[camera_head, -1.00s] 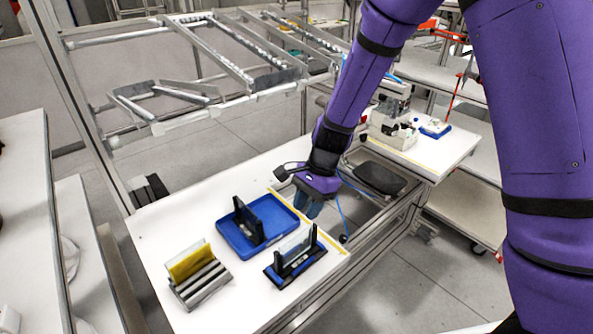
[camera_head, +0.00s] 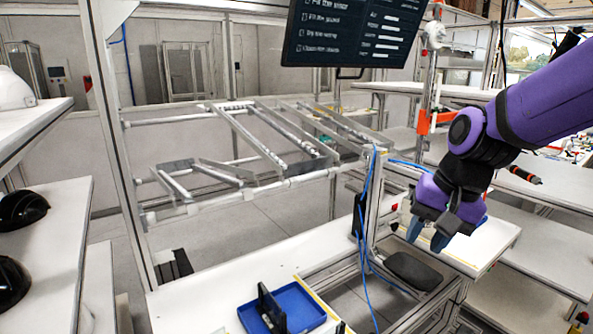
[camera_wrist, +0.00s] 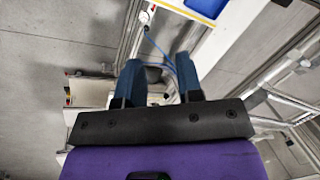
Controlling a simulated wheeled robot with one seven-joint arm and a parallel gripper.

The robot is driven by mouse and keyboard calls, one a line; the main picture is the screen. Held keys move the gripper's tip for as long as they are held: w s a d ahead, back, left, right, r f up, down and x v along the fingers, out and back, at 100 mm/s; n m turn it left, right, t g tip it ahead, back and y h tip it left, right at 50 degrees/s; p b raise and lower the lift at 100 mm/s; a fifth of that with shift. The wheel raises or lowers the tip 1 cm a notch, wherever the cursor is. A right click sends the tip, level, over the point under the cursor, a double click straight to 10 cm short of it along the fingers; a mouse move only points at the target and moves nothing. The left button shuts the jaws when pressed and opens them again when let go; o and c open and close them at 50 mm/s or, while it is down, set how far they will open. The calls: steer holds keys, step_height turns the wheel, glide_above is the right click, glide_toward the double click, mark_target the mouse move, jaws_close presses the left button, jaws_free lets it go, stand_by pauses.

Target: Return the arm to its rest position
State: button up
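My purple arm reaches in from the right in the head view. My gripper (camera_head: 427,231) hangs over the right side of the workbench, above the dark pad, with nothing below it touching. In the wrist view my gripper (camera_wrist: 160,82) shows two blue fingers standing apart with nothing held between them. The space between the fingers shows only the floor and bench parts further off.
The white workbench (camera_head: 200,296) holds a blue tray (camera_head: 305,306) with a black holder (camera_head: 270,306). A metal rack (camera_head: 250,190) stands behind it. A screen (camera_head: 352,32) hangs above. Blue cables (camera_head: 366,215) run beside my gripper. Shelves with dark helmet shells (camera_head: 22,210) stand at left.

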steer(key=s+d+r+n+t+h, duration=0.1)
steer(key=s+d+r+n, duration=0.1)
steer(key=s, duration=0.4)
steer(key=s+d+r+n+t+h, duration=0.1)
steer(key=s+d+r+n+t, duration=0.1)
steer(key=s+d+r, duration=0.3)
steer(key=shift+s+d+r+t+h, duration=0.3)
steer(key=shift+s+d+h, duration=0.1)
steer(key=shift+s+d, duration=0.65)
